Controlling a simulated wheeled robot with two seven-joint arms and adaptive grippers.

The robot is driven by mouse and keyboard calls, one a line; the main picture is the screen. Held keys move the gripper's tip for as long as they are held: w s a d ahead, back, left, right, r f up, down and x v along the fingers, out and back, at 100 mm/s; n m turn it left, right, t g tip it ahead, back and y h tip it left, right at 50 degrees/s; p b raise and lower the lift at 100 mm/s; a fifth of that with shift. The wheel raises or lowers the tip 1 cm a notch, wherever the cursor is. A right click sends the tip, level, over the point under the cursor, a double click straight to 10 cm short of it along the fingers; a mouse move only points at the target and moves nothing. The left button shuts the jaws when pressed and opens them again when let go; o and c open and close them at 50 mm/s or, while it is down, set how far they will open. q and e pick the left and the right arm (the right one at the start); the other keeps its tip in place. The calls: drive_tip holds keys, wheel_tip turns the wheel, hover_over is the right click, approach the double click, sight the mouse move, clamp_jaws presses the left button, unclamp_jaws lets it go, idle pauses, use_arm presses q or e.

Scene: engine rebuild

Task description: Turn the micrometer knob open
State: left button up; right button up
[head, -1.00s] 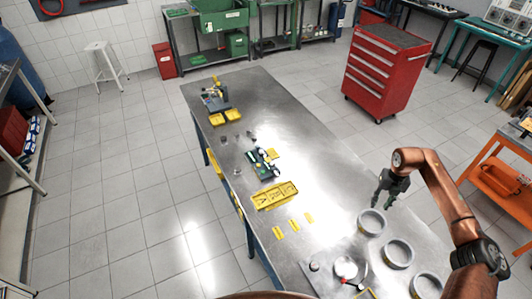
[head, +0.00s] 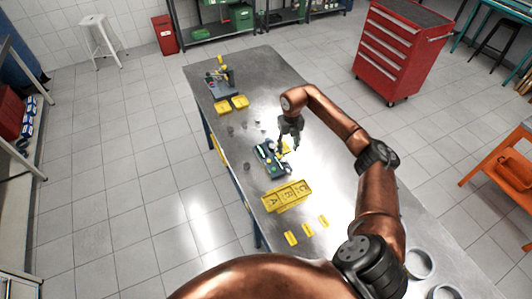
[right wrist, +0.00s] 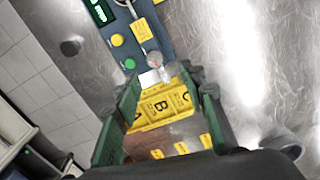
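The micrometer (head: 267,160) is a dark blue-grey bench device on the steel table. In the right wrist view its base (right wrist: 128,22) carries a green display (right wrist: 99,12), a yellow and a green button, a yellow label and a silvery round part (right wrist: 155,59), which looks like the knob. My right gripper (head: 289,148) is above the device's right end, pointing down. In the right wrist view its two green-padded fingers (right wrist: 166,88) are apart, with nothing clearly between them. The silvery part lies just beyond the fingertips; I cannot tell whether they touch. My left gripper is not in view.
A yellow tray (head: 287,196) marked with A, B and C lies in front of the device, with yellow tags (head: 307,229) nearer. Yellow bins (head: 231,105) and another device (head: 221,78) stand farther back. Grey rings (head: 419,263) lie at the table's near right.

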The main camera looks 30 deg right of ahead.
sight(284, 159)
drive_tip(key=shift+w+a+f, duration=0.2)
drive_tip(key=f, duration=0.3)
drive_tip(key=f+p, duration=0.1)
drive_tip(key=f, duration=0.1)
drive_tip(key=shift+w+a+f+p, duration=0.2)
drive_tip(key=shift+f+p, duration=0.1)
drive_tip(key=shift+f, duration=0.1)
drive_tip(key=shift+s+f, duration=0.1)
drive_tip(key=shift+f, duration=0.65)
drive_tip(key=shift+c, duration=0.4)
clamp_jaws()
